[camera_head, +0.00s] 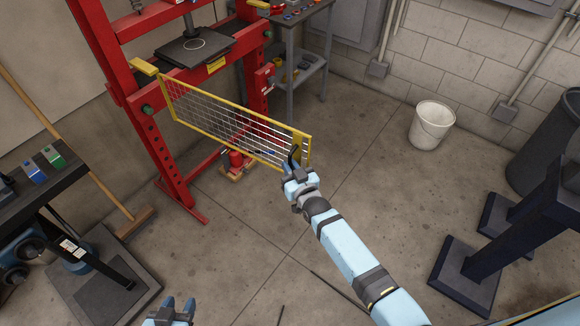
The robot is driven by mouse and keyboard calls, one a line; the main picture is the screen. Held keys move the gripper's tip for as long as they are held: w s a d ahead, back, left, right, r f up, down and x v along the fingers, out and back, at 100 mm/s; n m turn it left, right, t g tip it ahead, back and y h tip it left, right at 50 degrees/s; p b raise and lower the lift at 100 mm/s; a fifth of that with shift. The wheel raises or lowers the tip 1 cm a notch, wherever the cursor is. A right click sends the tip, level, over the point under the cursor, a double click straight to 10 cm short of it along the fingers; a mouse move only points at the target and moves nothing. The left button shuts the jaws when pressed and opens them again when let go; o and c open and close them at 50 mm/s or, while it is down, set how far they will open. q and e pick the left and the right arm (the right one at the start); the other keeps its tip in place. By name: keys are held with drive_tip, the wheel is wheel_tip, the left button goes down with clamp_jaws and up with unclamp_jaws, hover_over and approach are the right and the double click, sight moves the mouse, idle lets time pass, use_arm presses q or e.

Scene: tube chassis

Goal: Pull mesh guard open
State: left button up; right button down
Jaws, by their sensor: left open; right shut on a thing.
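The mesh guard (232,118) is a yellow-framed wire panel that hangs from the left side of the red press (160,120). It stands out at an angle from the press, with its free end toward me. My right gripper (294,165) is shut at that free end, on a dark handle (293,154) beside the yellow edge plate; the fingers hide part of the contact. My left gripper (172,311) is open and empty at the bottom edge, well away from the guard.
A grey shelf cart (297,70) stands behind the guard. A white bucket (431,125) is on the floor at right. A broom (135,220) and a dark bench (38,185) are at left. The floor in front of the guard is mostly clear.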

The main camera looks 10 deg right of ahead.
drive_tip(key=c, duration=1.2)
unclamp_jaws()
drive_tip(key=b+v, duration=0.1)
drive_tip(key=v, duration=1.2)
drive_tip(key=shift+s, duration=0.4)
drive_tip(key=s+d+g+p, duration=0.2)
drive_tip(key=s+g, duration=0.4)
drive_tip(key=s, duration=1.1)
drive_tip(key=shift+d+f+n+g+h+p, duration=0.3)
drive_tip(key=shift+f+p, duration=0.2)
drive_tip(key=shift+p, duration=0.1)
